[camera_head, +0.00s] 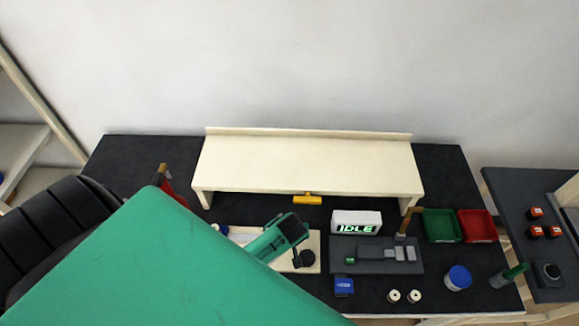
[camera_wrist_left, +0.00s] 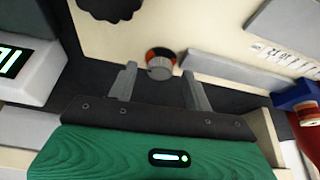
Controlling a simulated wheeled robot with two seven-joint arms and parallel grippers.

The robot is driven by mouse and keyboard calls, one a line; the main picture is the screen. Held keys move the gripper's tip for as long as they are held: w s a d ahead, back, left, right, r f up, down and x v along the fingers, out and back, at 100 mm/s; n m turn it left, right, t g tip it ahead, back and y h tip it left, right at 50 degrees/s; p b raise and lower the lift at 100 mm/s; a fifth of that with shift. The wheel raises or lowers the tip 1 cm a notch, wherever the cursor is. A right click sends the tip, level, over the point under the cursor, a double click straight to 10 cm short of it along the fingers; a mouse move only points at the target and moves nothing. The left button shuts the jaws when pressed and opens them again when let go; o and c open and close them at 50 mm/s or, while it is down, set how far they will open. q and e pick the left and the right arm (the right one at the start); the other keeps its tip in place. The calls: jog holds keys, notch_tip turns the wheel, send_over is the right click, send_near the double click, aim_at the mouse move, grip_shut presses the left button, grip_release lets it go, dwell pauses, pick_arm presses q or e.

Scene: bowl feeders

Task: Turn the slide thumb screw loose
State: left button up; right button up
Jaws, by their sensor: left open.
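The slide thumb screw (camera_wrist_left: 160,68) shows in the left wrist view as a grey knob with an orange-red ring, beside a grey slide bar (camera_wrist_left: 235,74) on a cream base plate (camera_wrist_left: 213,30). My left gripper (camera_wrist_left: 159,74) is open, with one finger on either side of the knob in the picture; no contact can be made out. In the head view my green left arm hides much of the cream fixture plate (camera_head: 312,240), and the thumb screw cannot be picked out there. My right gripper is not in view.
A black scalloped knob (camera_wrist_left: 108,7) is near the thumb screw. A white box reading IDLE (camera_head: 356,222) stands right of the fixture. Green (camera_head: 441,226) and red (camera_head: 477,226) bins and a blue-topped jar (camera_head: 457,278) are farther right. A cream shelf (camera_head: 308,165) spans the back.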

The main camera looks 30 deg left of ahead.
pick_arm(q)
jog(key=b+v, duration=0.3)
jog(key=v, duration=1)
jog(key=shift+r, duration=0.3)
jog(key=shift+s, duration=0.1)
